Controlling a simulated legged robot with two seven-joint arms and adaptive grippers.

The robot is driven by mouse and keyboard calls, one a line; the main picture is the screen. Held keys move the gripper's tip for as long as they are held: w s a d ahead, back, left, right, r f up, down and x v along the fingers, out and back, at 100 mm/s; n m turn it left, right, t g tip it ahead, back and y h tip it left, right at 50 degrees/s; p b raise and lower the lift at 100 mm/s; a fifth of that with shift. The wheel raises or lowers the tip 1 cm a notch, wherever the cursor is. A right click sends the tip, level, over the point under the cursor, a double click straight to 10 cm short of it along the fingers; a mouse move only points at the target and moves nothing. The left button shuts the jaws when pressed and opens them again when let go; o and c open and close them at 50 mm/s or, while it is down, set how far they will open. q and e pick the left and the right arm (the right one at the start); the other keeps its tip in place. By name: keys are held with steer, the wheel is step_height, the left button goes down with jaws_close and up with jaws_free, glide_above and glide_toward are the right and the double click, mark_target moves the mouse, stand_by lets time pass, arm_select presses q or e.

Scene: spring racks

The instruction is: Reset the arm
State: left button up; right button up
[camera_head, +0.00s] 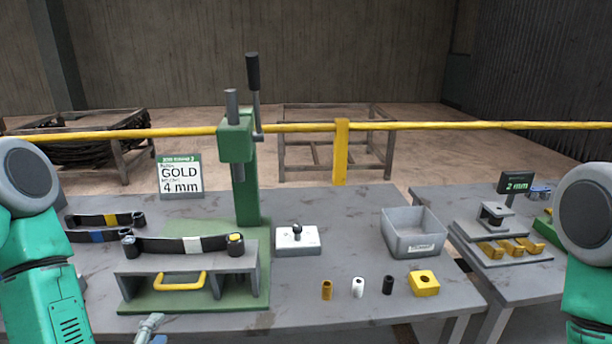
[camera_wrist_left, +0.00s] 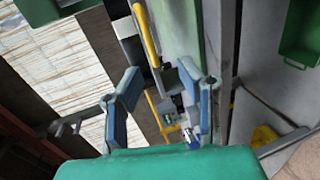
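My left arm (camera_head: 45,280) comes in at the left edge of the head view, green with a grey joint cover. Only a small part of my left gripper (camera_head: 150,328) shows at the bottom edge, in front of the table. In the left wrist view, my left gripper (camera_wrist_left: 165,100) has its two blue fingers spread wide apart, with nothing held between them. My right arm (camera_head: 590,240) shows at the right edge; its gripper is out of view. A green press (camera_head: 242,175) stands on the table with its black-handled lever (camera_head: 254,85) upright.
The grey table (camera_head: 340,230) holds a fixture with a yellow handle (camera_head: 180,282), a grey bin (camera_head: 412,235), a white block (camera_head: 297,240) and several small coloured parts. A sign (camera_head: 181,178) reads GOLD 4 mm. A yellow rail (camera_head: 440,125) crosses behind. A second table (camera_head: 530,285) stands right.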

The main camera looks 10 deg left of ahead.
arm_select(q)
steer(key=s+d+f+m+g+h+b, duration=0.2)
steer(key=s+d+f+m+g+b, duration=0.15)
steer(key=f+m, duration=0.4)
steer(key=s+d+f+m+g+h+b, duration=0.25)
steer(key=s+f+m+g, duration=0.2)
steer(key=f, duration=0.65)
steer(key=s+f+m+g+b, duration=0.1)
steer(key=s+f+m+g, duration=0.2)
steer(key=s, duration=0.3)
steer(key=s+a+f+m+g+y+b, duration=0.1)
steer(key=s+f+m+g+b, duration=0.1)
steer(key=s+f+m+g, duration=0.1)
steer(key=s+f+m, duration=0.1)
steer(key=s+m, duration=0.1)
steer(key=s, duration=0.1)
steer(key=shift+s+f+m+b, duration=0.25)
steer(key=shift+s+m+b, duration=0.05)
steer(key=shift+a, duration=0.15)
steer(key=shift+w+d, duration=0.15)
steer(key=shift+d, duration=0.05)
